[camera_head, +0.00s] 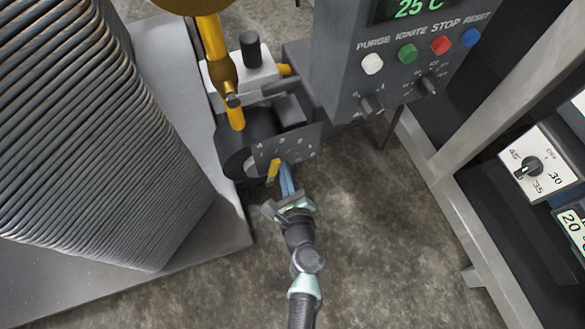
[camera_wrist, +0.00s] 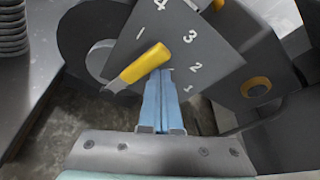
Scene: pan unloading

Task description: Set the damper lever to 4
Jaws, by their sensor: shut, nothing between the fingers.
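The damper lever is a short yellow handle (camera_head: 273,170) at the front of a grey dial plate (camera_head: 297,146) on a dark round duct (camera_head: 234,146). In the wrist view the yellow lever (camera_wrist: 143,64) lies slanted across the plate (camera_wrist: 218,45), whose white figures 4, 3, 2 and 1 run down the right side. I cannot tell which figure the lever points at. My gripper (camera_head: 286,170) has blue fingers, shut and empty, just right of the lever. In the wrist view the fingertips (camera_wrist: 164,72) are close below the lever's upper end; whether they touch is unclear.
A grey control box (camera_head: 400,60) with coloured buttons and knobs stands behind on the right. A yellow pipe (camera_head: 213,50) rises behind the duct. A ribbed stack (camera_head: 75,140) fills the left. A metal frame (camera_head: 440,190) stands right. The floor in front is clear.

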